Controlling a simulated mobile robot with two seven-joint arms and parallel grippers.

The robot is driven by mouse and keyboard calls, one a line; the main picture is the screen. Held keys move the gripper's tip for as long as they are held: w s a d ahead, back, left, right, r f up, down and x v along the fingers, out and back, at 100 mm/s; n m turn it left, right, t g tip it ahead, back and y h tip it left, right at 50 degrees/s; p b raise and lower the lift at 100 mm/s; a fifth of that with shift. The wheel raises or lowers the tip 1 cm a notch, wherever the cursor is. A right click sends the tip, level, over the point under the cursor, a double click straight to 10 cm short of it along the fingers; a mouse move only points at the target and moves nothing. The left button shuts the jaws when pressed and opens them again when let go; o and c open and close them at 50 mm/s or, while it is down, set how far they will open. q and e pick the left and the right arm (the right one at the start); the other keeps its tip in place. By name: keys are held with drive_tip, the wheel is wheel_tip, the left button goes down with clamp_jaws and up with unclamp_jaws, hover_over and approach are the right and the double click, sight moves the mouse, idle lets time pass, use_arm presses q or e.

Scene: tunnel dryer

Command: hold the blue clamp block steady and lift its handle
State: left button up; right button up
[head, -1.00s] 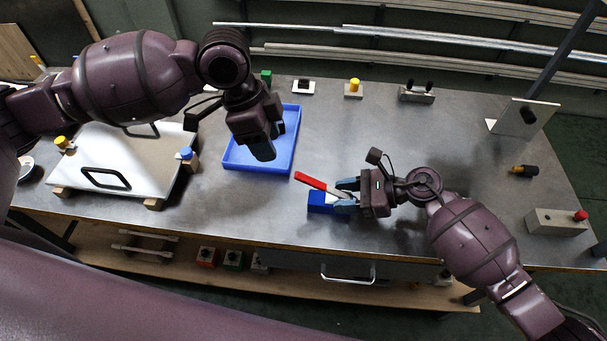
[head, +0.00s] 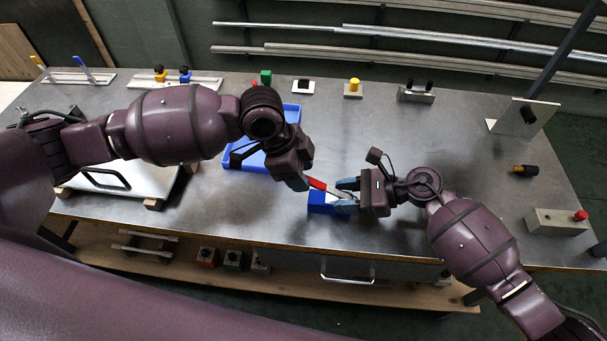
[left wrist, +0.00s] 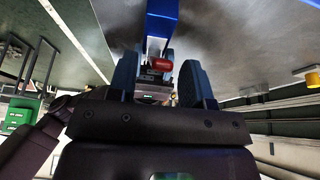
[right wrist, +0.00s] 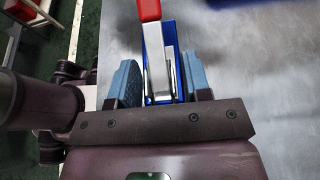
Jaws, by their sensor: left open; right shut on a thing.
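The blue clamp block (head: 320,200) stands near the front edge of the table, between my two grippers. Its handle, a metal bar with a red grip (head: 317,184), points up to the left. My right gripper (head: 346,196) is shut on the block; the right wrist view shows a finger on each side of the blue block (right wrist: 172,70). My left gripper (head: 298,184) is open, close by the end of the red grip. In the left wrist view the red grip (left wrist: 162,64) shows between the open fingers; I cannot tell if they touch it.
A blue tray (head: 233,160) lies behind my left forearm. A white panel with a black handle (head: 105,180) is at the left. A yellow-button box (head: 353,90) and a red-button box (head: 557,221) stand farther off. The table's middle right is clear.

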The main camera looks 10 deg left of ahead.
use_arm(q)
drive_tip(key=shift+x, duration=0.75)
drive_tip(key=shift+c, duration=0.2)
clamp_jaws()
